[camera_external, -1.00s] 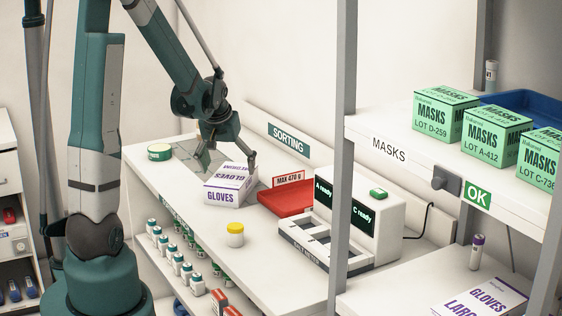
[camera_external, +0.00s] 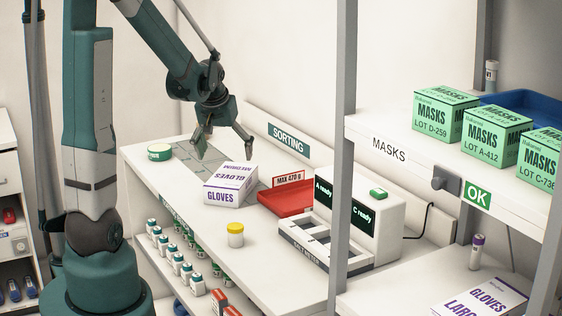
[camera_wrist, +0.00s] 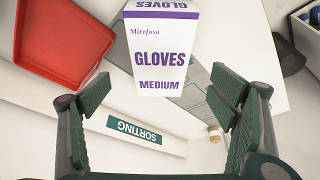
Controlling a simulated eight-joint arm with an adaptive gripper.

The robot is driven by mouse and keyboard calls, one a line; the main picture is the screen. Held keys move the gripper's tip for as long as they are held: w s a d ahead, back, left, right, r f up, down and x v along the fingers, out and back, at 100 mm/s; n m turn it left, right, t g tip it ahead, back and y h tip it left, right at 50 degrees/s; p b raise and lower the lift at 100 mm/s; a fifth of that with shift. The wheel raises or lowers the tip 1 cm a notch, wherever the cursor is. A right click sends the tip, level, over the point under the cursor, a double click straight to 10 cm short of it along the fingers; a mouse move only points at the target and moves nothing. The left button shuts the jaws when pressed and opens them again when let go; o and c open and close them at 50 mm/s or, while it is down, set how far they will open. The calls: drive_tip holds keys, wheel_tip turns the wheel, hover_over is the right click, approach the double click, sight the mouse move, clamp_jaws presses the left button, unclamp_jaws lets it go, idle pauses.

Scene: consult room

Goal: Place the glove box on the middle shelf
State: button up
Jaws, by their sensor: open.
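The glove box (camera_external: 230,184), white with purple print reading GLOVES, rests on the white counter beside the red tray. In the wrist view the box (camera_wrist: 160,55) shows its MEDIUM face, ahead of the fingers. My gripper (camera_external: 224,148) is open and empty, above and slightly behind the box, apart from it. Its two spread fingers also show in the wrist view (camera_wrist: 165,115), with nothing between them but counter and wall in the background. The shelf unit on the right has a shelf labelled MASKS (camera_external: 390,149) and a lower surface (camera_external: 400,285) bearing another GLOVES box marked LARGE (camera_external: 482,302).
A red tray (camera_external: 285,199) with a MAX 470 g sign and a device with a display (camera_external: 365,225) stand right of the box. A yellow-lidded jar (camera_external: 235,235) is in front. Green MASKS boxes (camera_external: 445,115) fill part of the upper shelf. A grey upright (camera_external: 343,150) stands between counter and shelves.

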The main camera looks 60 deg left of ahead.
idle(0.6)
drive_tip(key=s+d+r+m+t+h, duration=0.15)
drive_tip(key=d+r, duration=0.35)
drive_tip(key=d, duration=0.7)
drive_tip(key=d+r+m+t+y, duration=0.1)
drive_tip(key=d+r+m, duration=0.25)
drive_tip(key=d, duration=0.75)
drive_tip(key=s+d+r+m+h, duration=0.1)
drive_tip(key=s+d+m, duration=0.1)
drive_tip(key=s+d, duration=0.3)
drive_tip(key=s+d+r+m+t+h, duration=0.1)
drive_tip(key=s+d, duration=0.4)
drive_tip(key=d, duration=0.8)
drive_tip(key=shift+s+d+r+m+h, duration=0.25)
drive_tip(key=shift+d+r+m+h, duration=0.15)
drive_tip(key=shift+r+m, duration=0.1)
drive_tip(key=shift+o, duration=0.4)
drive_tip(key=shift+w+a, duration=0.1)
drive_tip(key=shift+a, duration=0.05)
